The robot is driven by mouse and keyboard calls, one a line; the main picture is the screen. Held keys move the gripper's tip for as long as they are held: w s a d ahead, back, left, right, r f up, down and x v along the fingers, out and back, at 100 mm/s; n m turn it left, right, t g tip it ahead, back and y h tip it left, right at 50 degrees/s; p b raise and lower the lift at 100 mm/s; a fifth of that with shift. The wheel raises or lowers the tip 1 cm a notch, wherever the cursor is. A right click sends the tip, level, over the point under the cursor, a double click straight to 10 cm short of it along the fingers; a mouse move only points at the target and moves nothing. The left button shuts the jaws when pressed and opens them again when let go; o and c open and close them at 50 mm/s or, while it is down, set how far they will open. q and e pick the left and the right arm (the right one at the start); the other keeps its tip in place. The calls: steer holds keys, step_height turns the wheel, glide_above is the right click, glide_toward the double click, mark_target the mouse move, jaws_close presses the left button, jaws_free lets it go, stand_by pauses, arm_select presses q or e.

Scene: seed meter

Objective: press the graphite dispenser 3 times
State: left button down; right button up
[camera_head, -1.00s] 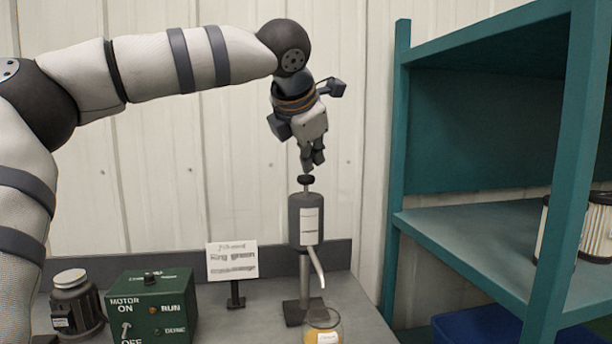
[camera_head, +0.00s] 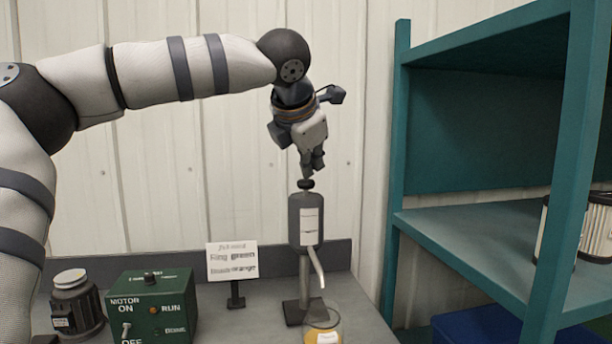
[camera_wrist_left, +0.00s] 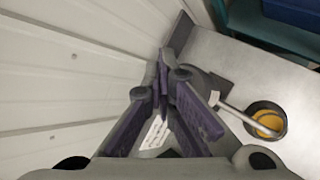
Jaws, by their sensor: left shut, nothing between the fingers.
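The graphite dispenser (camera_head: 307,222) is a dark grey upright cylinder with a white label, on a stand, with a black knob (camera_head: 306,184) on top and a pale spout angled down. My left gripper (camera_head: 312,174) is shut and empty, pointing down with its fingertips at the knob, apparently touching it. Little of the knob's stem shows. In the left wrist view the purple-padded fingers (camera_wrist_left: 165,95) largely hide the dispenser; its spout (camera_wrist_left: 240,115) shows beside them. My right gripper is not in view.
A jar with yellow contents (camera_head: 323,337) stands below the spout. A sign (camera_head: 232,261), a green motor switch box (camera_head: 150,305) and a small motor (camera_head: 76,303) stand to the left on the bench. A teal shelf (camera_head: 480,240) is at right.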

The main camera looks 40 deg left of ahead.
mark_target(310, 180)
arm_select(q)
steer(key=shift+f, duration=0.4)
steer(key=shift+r, duration=1.45)
steer(key=shift+r, duration=2.5)
steer(key=shift+r, duration=1.95)
